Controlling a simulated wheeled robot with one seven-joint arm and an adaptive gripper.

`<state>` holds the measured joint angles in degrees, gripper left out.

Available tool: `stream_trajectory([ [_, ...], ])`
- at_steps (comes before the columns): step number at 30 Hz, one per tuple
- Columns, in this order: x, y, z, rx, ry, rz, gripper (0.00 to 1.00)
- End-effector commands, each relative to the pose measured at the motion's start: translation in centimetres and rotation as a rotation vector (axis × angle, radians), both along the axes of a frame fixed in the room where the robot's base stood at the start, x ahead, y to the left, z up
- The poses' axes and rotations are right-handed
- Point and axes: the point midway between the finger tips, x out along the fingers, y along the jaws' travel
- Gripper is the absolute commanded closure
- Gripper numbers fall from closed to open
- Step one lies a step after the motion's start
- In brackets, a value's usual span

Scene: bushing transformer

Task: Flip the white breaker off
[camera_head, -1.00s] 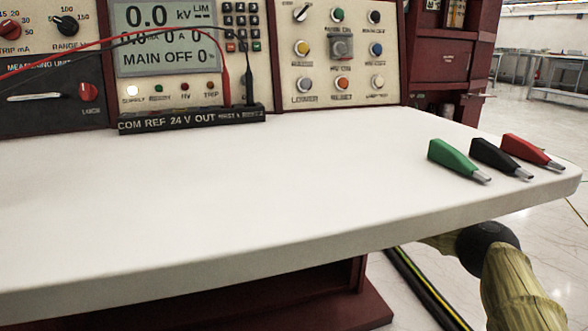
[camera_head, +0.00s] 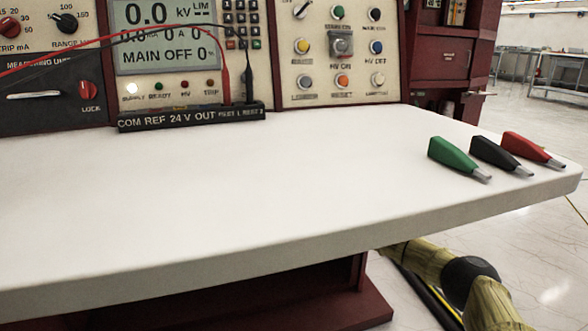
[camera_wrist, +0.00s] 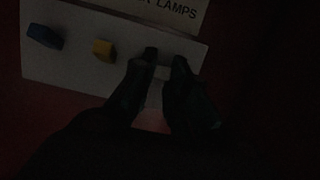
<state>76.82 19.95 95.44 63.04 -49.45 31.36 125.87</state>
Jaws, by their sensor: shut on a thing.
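In the dark wrist view, a pale panel (camera_wrist: 75,75) carries a row of switches under a label ending in "LAMPS". A blue switch (camera_wrist: 45,36) is at the left and a yellow one (camera_wrist: 103,49) is to its right. My gripper (camera_wrist: 166,58) is at the right part of this row, its two dark fingers close together. A pale strip, which looks like the white breaker (camera_wrist: 160,74), shows between the fingers. The fingers hide most of it, and its on or off position cannot be told. The head view does not show the gripper or this panel.
In the head view, a white bench top (camera_head: 230,190) stands in front of a control console. Green (camera_head: 454,157), black (camera_head: 497,155) and red (camera_head: 530,149) clips lie at its right end. The screen (camera_head: 165,35) reads "MAIN OFF". My arm reaches below the bench edge.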

Motion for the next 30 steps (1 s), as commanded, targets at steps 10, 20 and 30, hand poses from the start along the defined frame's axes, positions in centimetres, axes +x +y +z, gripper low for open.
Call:
stream_trajectory([
  [10, -0.1, -0.1, -0.1, 0.001, -0.004, 0.001, 1.0],
  [20, 0.0, 0.0, -0.1, 0.001, -0.003, 0.001, 0.62],
  [30, -1.2, -0.4, -0.4, 0.0, -0.004, 0.002, 0.62],
])
